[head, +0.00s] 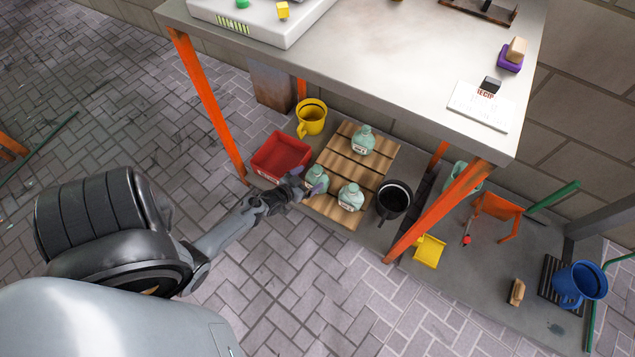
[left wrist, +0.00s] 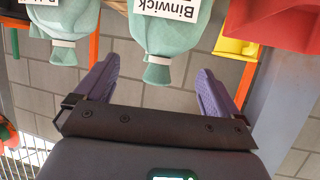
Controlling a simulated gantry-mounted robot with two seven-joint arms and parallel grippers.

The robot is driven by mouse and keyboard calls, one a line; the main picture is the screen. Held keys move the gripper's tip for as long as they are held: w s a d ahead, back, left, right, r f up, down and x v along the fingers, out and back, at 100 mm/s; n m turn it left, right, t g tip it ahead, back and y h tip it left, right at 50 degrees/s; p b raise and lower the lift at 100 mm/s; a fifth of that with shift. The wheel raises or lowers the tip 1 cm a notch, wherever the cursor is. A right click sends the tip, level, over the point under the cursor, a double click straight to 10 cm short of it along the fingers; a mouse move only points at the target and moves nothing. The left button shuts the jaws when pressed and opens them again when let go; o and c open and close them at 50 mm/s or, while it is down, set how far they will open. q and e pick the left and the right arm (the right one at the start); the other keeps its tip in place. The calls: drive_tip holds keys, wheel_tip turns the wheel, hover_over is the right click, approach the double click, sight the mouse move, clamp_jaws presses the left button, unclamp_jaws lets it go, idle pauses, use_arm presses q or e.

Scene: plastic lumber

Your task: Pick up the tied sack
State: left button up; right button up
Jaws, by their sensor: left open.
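Three pale green tied sacks with white labels stand on a slatted wooden pallet (head: 338,157) under the table. One sack (head: 317,180) is at the pallet's near left, a second sack (head: 351,197) at its near right, and a third sack (head: 362,140) at the back. My left gripper (head: 308,184) is open at the near-left sack, its purple fingers apart. In the left wrist view, a sack labelled "Binwick" (left wrist: 170,25) hangs upside down in the picture, its tied neck in line with the gap between the fingers. Another sack (left wrist: 65,20) shows at the left. My right gripper is not in view.
The tabletop (head: 400,60) overhangs the back, and orange table legs (head: 208,105) flank the area.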

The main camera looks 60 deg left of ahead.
sight(315, 175)
use_arm(q)
drive_tip(key=shift+b+x, duration=2.05)
drive_tip(key=shift+x, duration=0.2)
drive_tip(key=shift+w+a+f, duration=0.1)
drive_tip(key=shift+w, duration=0.35)
